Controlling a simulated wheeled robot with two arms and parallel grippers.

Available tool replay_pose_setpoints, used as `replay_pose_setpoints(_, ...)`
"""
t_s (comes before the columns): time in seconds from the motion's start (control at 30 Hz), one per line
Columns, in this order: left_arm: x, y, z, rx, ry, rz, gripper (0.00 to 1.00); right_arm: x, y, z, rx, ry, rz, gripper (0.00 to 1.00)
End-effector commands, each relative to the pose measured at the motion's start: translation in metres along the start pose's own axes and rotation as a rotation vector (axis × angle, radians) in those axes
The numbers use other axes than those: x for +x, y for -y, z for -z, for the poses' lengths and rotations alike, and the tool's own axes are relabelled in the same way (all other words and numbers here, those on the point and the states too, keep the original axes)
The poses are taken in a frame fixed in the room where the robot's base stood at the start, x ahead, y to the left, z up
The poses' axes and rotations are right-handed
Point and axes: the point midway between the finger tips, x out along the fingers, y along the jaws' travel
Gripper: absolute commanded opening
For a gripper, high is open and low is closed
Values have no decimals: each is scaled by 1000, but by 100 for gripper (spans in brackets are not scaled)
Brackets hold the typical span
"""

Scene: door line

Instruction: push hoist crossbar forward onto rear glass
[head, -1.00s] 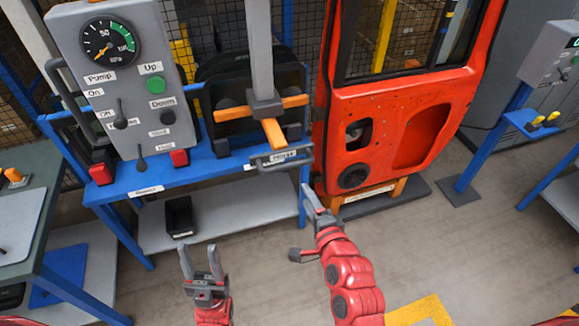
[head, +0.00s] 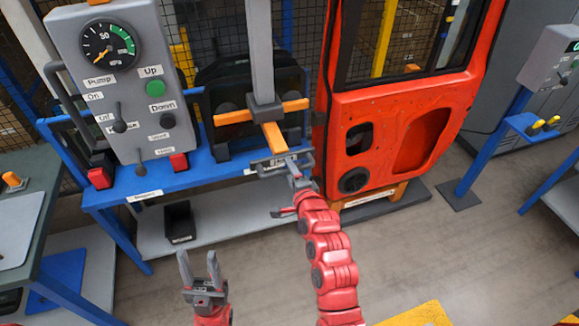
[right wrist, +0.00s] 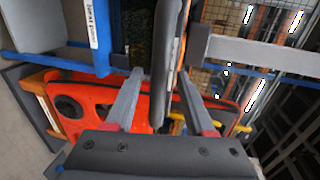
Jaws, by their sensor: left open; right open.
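The hoist's orange crossbar (head: 234,117) hangs on a grey vertical post (head: 260,50). Its middle arm (head: 274,137) points towards me and ends in a grey handle bar (head: 264,160) with a label. Dark rear glass (head: 238,85) stands upright behind the crossbar; the gap between them is hard to judge. My right gripper (head: 284,164) is open at the handle bar and partly hides it. In the right wrist view a dark bar (right wrist: 170,50) lies between my open fingers (right wrist: 160,80); contact is unclear. My left gripper (head: 198,254) is open and empty, low in front of the blue bench.
A red door (head: 400,120) stands right of the hoist. A grey control box (head: 130,85) with gauge, levers and buttons is at left on the blue bench (head: 150,185). A black bin (head: 179,222) sits on the lower shelf.

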Motion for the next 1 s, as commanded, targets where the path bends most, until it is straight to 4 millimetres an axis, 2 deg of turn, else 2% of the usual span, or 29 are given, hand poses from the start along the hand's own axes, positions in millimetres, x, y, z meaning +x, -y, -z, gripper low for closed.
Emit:
replay_pose_setpoints(0.4, 2, 0, 0, 0, 0, 0, 50, 6, -1, 0, 2, 0, -2, 54)
replay_pose_setpoints(0.47, 2, 0, 0, 0, 0, 0, 50, 6, -1, 0, 1, 0, -2, 45)
replay_pose_setpoints(0.7, 2, 0, 0, 0, 0, 0, 50, 6, -1, 0, 1, 0, -2, 2)
replay_pose_setpoints(1.0, 2, 0, 0, 0, 0, 0, 50, 6, -1, 0, 1, 0, -2, 0)
